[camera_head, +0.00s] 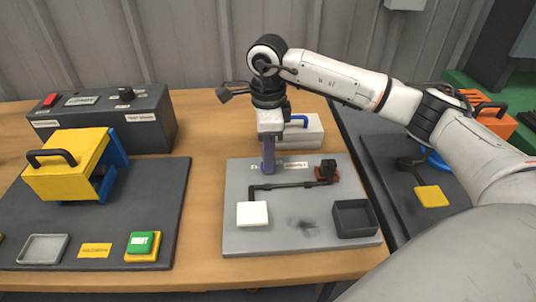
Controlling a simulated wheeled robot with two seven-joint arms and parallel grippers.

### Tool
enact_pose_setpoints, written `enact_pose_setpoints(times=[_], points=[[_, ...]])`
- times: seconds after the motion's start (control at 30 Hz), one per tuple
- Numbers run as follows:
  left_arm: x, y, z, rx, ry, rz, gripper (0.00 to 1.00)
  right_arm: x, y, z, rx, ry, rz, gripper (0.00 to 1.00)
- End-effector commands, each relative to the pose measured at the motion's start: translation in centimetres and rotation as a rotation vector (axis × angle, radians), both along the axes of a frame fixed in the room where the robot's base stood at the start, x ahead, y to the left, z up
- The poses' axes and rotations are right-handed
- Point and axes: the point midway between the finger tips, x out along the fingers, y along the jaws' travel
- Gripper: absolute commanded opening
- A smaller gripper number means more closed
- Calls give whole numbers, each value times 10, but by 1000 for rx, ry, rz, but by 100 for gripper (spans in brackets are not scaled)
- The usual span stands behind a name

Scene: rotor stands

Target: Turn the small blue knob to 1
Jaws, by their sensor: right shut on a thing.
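My right gripper (268,168) points straight down over the back left part of the grey plate (235,185). It is shut, with a narrow blue-violet upright piece at its jaws. The small blue knob is not clearly seen apart from the jaws; the grip hides most of that spot. A pale label (297,166) lies just right of the jaws, its print too small to read surely. I cannot tell the knob's setting. My left gripper is not in view.
The plate also bears a white square (252,214), a dark bent rod (295,185), a black piece on a reddish base (327,170) and a dark open tray (355,218). A white box with a blue handle (300,131) stands behind. A yellow press-like device (70,165) stands left.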

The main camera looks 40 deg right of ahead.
Motion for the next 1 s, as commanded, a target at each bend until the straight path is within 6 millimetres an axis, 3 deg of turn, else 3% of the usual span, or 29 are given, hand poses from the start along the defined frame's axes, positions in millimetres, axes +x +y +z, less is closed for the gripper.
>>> enact_pose_setpoints(times=[0.03, 0.07, 0.17, 0.57, 1.0], points=[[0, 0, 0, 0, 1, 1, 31, 2, 1, 2, 2, -7, 3, 3], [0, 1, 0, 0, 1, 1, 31, 2, 1, 2, 2, -7, 3, 27], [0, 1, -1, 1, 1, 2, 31, 1, 1, 2, 2, -6, 2, 44], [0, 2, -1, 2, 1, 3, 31, 1, 0, 8, 1, -4, 1, 44], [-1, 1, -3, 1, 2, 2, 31, 2, 1, 87, 2, -7, 2, 44]])
